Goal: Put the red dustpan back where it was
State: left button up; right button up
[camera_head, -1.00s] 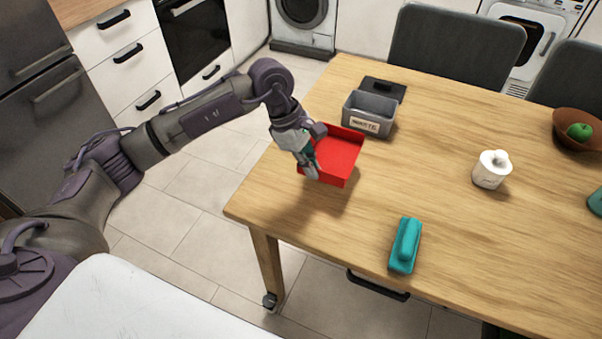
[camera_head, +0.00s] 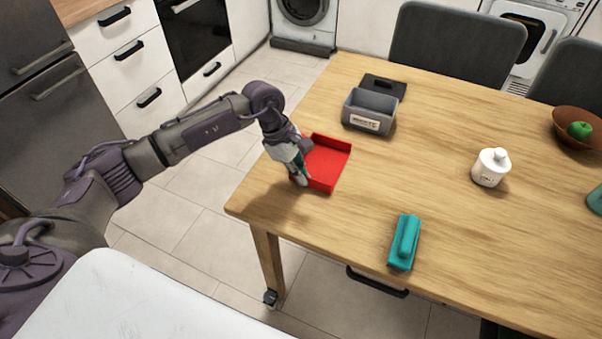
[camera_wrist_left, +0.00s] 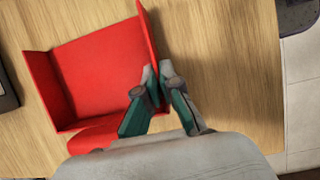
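The red dustpan (camera_head: 326,160) lies level at or just above the left part of the table; I cannot tell if it touches the wood. In the left wrist view its red tray (camera_wrist_left: 100,72) opens toward the upper left. My left gripper (camera_head: 298,178) is at the dustpan's near left side. In the left wrist view the left fingertips (camera_wrist_left: 158,72) are close together, pinching the tray's side wall. My right gripper is not in view.
A grey labelled bin (camera_head: 369,113) stands behind the dustpan, with a dark flat plate (camera_head: 384,86) behind it. A teal brush (camera_head: 404,243) lies near the table's front edge. A white bottle (camera_head: 490,168) and brown bowl (camera_head: 575,141) stand right. The table (camera_head: 430,130) middle is clear.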

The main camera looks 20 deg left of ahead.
pick_arm(q)
jog(key=o, duration=0.5)
jog(key=shift+c, duration=0.2)
jog(key=shift+r, duration=0.15)
jog(key=shift+a+r, duration=0.15)
jog(key=shift+r, duration=0.1)
jog(key=v, duration=1.1)
jog(key=shift+r+b, duration=0.2)
jog(key=shift+b, duration=0.2)
jog(key=shift+s+f, duration=0.1)
